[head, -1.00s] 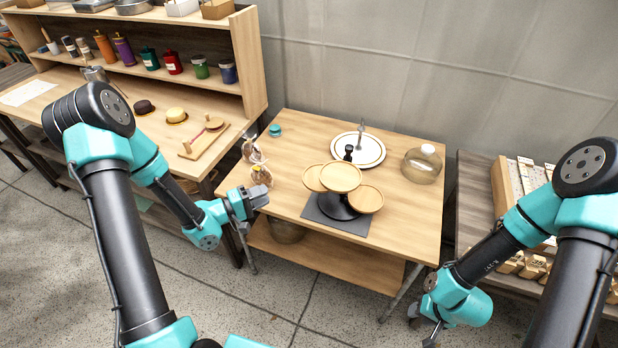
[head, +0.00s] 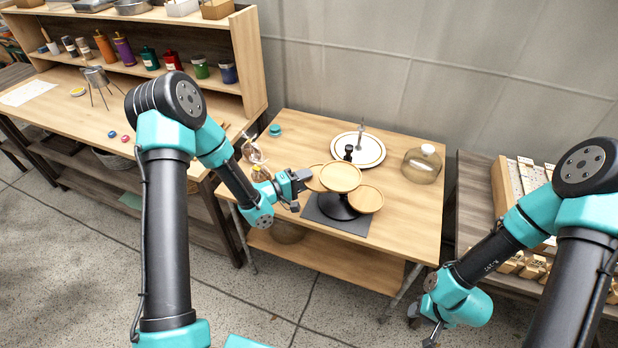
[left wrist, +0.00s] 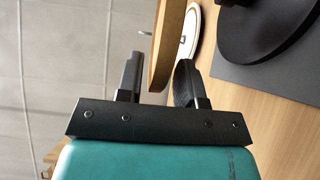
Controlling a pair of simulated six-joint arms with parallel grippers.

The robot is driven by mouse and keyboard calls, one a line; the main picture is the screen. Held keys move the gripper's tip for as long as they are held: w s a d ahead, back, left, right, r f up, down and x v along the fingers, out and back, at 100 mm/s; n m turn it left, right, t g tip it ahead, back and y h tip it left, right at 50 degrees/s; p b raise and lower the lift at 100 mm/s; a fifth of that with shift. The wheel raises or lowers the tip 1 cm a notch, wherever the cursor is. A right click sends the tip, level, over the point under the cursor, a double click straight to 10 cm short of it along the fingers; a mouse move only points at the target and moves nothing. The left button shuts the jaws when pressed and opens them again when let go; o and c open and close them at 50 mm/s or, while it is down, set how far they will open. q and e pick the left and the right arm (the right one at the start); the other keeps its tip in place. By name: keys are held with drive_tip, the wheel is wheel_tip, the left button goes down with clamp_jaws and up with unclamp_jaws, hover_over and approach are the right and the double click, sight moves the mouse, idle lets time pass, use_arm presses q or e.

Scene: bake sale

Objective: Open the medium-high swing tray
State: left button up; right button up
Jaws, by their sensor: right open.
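A three-tier stand with round wooden trays has a black post and base (head: 338,206). Its left tray (head: 314,178) sits partly behind the highest, middle tray (head: 341,177); the right tray (head: 366,199) is lowest. My left gripper (head: 303,184) is at the left edge of the left tray. In the left wrist view its two fingers (left wrist: 157,82) are apart, with a wooden tray rim (left wrist: 163,50) between them; I see no clear grip on it. My right gripper (head: 433,335) is low at the bottom right, away from the stand, open and empty.
The stand is on a dark mat (head: 318,213) on the wooden table (head: 410,215). Bagged treats (head: 254,153) stand left, near my left arm. A white round plate (head: 372,150) and a glass dome (head: 422,165) are behind. The table's right front is clear.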

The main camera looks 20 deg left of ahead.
use_arm(q)
drive_tip(key=shift+w+d, duration=0.5)
drive_tip(key=shift+c, duration=0.5)
clamp_jaws()
